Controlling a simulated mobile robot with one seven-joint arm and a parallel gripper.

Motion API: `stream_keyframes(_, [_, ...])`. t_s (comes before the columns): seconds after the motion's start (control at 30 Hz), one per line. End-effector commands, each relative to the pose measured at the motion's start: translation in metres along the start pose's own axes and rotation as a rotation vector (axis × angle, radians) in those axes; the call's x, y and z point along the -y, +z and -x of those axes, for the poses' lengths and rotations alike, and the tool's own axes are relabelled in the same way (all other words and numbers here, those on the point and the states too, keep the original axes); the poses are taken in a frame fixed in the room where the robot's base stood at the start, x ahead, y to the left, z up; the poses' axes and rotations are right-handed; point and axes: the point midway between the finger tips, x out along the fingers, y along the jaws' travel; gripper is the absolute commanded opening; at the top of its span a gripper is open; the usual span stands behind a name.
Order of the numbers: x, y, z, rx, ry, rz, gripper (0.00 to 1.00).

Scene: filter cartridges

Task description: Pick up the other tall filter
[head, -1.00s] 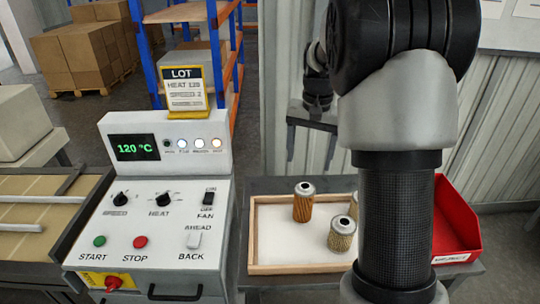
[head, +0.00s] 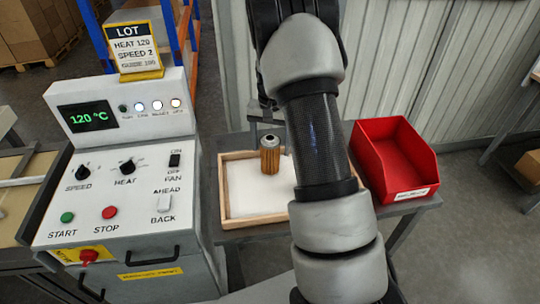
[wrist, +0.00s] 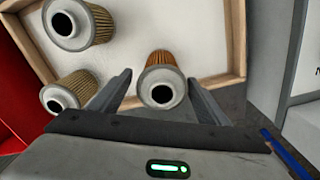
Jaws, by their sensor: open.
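An orange-brown pleated filter (head: 270,158) with a metal top stands upright in the shallow wooden tray (head: 226,200). In the wrist view the same filter (wrist: 162,62) shows its dark top hole between the fingers of my gripper (wrist: 160,79). The gripper is open, one finger on each side, with no clear contact visible. Two paler, yellowish filters show at the left of the wrist view, one at the upper left (wrist: 99,26) and one lower (wrist: 82,84). In the head view my arm hides these two and most of my gripper.
A red bin (head: 385,165) stands right of the tray. The control console (head: 120,175) with a 120 °C display and a LOT sign (head: 133,45) stands on the left. A corrugated wall (head: 440,70) is behind. The tray's left part has bare white floor.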

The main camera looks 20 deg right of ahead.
Motion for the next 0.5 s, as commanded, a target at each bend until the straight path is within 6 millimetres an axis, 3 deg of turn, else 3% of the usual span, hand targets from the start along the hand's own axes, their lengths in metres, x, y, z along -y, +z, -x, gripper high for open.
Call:
stream_keyframes(0.3, [0.001, 0.003, -0.042, 0.004, 0.002, -0.001, 0.70])
stream_keyframes(0.5, [0.002, 0.002, -0.052, 0.001, 0.000, -0.001, 0.70])
